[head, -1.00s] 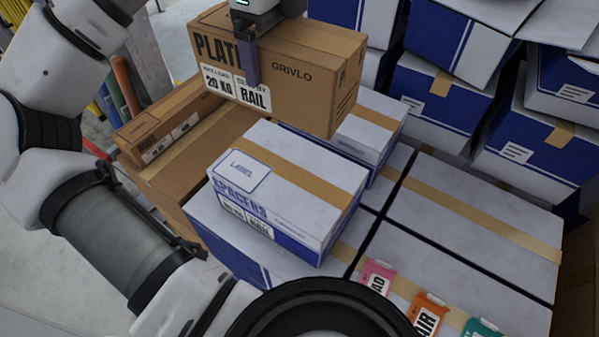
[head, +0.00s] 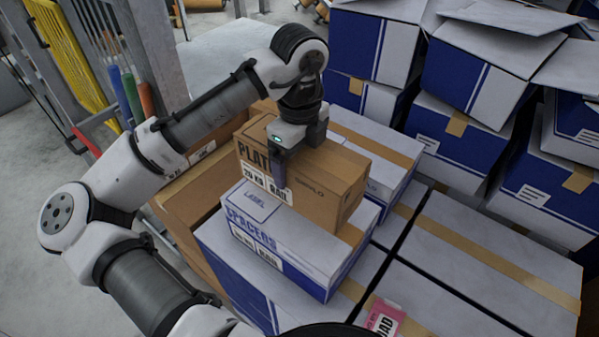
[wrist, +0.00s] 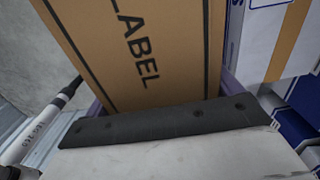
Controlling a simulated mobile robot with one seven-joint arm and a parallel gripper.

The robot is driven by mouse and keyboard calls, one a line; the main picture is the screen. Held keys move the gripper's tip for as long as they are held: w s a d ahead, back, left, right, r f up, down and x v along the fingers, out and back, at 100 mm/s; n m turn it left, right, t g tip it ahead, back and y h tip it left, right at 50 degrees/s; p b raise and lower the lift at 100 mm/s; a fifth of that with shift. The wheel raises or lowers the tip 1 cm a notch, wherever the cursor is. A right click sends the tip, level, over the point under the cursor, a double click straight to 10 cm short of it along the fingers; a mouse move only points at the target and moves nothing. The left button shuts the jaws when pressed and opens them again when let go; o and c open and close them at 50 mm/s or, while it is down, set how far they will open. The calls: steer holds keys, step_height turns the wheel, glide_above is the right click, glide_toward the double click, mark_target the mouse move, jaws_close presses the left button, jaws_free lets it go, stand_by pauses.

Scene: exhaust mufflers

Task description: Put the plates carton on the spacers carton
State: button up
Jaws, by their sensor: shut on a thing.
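The plates carton (head: 318,181) is a brown box marked "PLATES", partly covered by my gripper, with a white "20 KG RAIL" label. My gripper (head: 280,168) is shut on it from above. In the wrist view the plates carton (wrist: 145,50) fills the middle between the two fingers. The spacers carton (head: 278,240) is white and blue with a tan tape strip. It sits on a larger white and blue box, below the plates carton. The plates carton overlaps its rear top in the head view; whether they touch I cannot tell.
Another white and blue carton (head: 385,150) stands right behind the plates carton. Brown boxes (head: 185,205) lie to the left. Open white and blue boxes (head: 460,140) are stacked at the back right. A pink tag (head: 384,318) lies on the box tops in front.

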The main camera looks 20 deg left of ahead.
steer(key=shift+f, duration=2.2)
steer(key=shift+f, duration=0.15)
steer(key=o, duration=1.4)
step_height(320, 180, up, 12)
steer(key=shift+r+b, duration=0.1)
steer(key=shift+b, duration=0.35)
